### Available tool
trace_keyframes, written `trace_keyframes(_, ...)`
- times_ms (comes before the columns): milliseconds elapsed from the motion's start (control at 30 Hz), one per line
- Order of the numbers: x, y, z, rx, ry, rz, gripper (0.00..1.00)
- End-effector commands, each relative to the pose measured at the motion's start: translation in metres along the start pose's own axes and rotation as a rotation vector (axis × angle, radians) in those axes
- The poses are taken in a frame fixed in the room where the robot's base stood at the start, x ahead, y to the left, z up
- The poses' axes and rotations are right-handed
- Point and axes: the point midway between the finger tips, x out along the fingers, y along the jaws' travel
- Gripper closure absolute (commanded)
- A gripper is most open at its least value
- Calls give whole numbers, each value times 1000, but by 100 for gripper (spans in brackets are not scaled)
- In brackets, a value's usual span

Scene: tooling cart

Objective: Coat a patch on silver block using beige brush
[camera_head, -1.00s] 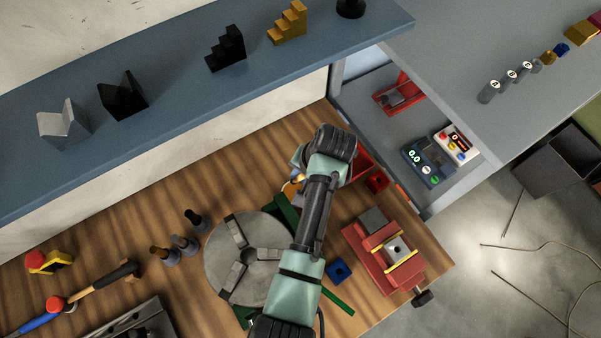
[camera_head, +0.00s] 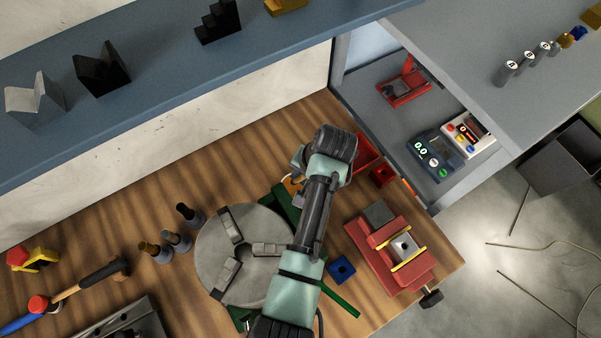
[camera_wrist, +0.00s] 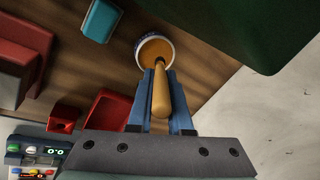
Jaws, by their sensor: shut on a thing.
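My gripper (camera_wrist: 160,100) is shut on the beige brush (camera_wrist: 161,95), whose rounded handle shows between the blue fingers in the wrist view. The brush points at a cup (camera_wrist: 141,52) with a pale rim and amber contents. Its bristles are not visible, and I cannot tell whether they touch the contents. In the head view my arm hides the gripper and brush; part of the cup shows (camera_head: 291,186). A silver block (camera_head: 404,246) with a dark hole sits between yellow-edged jaws in the red vise (camera_head: 377,259), right of my arm.
A round grey chuck (camera_head: 217,261) lies left of my arm, and a small blue block (camera_head: 341,269) lies between arm and vise. Red bins (camera_head: 381,175) stand behind the vise. A blue-grey shelf (camera_head: 150,90) runs above the back of the wooden bench.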

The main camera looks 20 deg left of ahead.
Motion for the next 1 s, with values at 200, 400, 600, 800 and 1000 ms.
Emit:
trace_keyframes(200, 0, 0, 0, 0, 0, 0, 100)
trace_keyframes(400, 1, 0, 0, 0, 0, 0, 100)
trace_keyframes(600, 3, 1, 0, 0, 0, 0, 100)
trace_keyframes(800, 6, 2, 0, 0, 0, 0, 100)
trace_keyframes(1000, 8, 2, 0, 0, 0, 0, 100)
